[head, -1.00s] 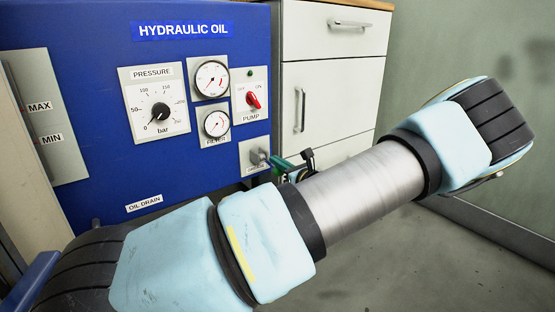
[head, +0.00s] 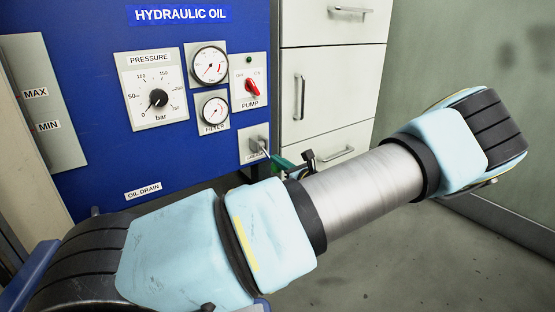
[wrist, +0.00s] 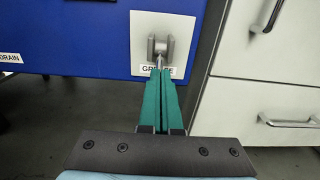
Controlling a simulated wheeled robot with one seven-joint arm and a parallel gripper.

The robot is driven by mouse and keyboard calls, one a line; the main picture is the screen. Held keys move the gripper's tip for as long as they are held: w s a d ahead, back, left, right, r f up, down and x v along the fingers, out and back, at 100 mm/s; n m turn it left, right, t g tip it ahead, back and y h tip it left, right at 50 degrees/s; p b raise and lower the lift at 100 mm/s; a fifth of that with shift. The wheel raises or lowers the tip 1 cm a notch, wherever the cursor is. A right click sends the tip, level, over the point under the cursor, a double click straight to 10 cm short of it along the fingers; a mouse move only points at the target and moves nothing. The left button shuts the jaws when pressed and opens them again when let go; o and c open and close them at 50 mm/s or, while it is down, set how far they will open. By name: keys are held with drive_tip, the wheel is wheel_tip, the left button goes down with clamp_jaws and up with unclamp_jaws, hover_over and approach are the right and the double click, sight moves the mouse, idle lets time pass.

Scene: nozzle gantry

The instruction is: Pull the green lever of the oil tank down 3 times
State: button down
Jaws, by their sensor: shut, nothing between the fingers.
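The blue hydraulic oil tank (head: 90,90) stands at the left in the head view. Its grey lever fitting (head: 258,143) is at the lower right of the front. The wrist view shows the fitting (wrist: 160,46) on a white plate marked GREASE, with a short metal lever rod (wrist: 160,62) coming toward me. My gripper (wrist: 163,78) has green fingers, shut side by side, with tips at or just below the rod. I cannot tell contact, nor separate the lever's green grip from the fingers. In the head view my arm hides most of the gripper.
A white drawer cabinet (head: 333,85) stands close right of the tank, with handles sticking out. The tank front carries a pressure dial (head: 157,98), gauges and a red pump switch (head: 252,87). Open floor (head: 400,260) lies at the lower right.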

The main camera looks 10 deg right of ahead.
drive_tip(key=p+v, duration=0.4)
drive_tip(key=v, duration=0.5)
drive_tip(key=shift+s+d, duration=0.15)
drive_tip(key=shift+s, duration=0.05)
idle(0.3)
drive_tip(key=s+a+r+n+g+y+p, duration=0.1)
drive_tip(key=s+a+n+g+y+p, duration=0.25)
drive_tip(key=a+n+g, duration=1.15)
drive_tip(key=s+a+r+n+g+h+p, duration=0.1)
drive_tip(key=s+a+r+n+g+h, duration=0.1)
drive_tip(key=s+a+r+n+h, duration=0.55)
drive_tip(key=a+r+n+t+h+p, duration=0.1)
drive_tip(key=r+n+h+p, duration=0.1)
drive_tip(key=r+p, duration=1.8)
drive_tip(key=s+a+r+n+t+h+p, duration=0.1)
drive_tip(key=r+n+p, duration=0.4)
drive_tip(key=r+p, duration=1.4)
wheel_tip(320, 180, up, 8)
drive_tip(key=shift+s+a+f+h+p, duration=0.2)
drive_tip(key=shift+a+h+p, duration=0.2)
drive_tip(key=shift+a, duration=0.2)
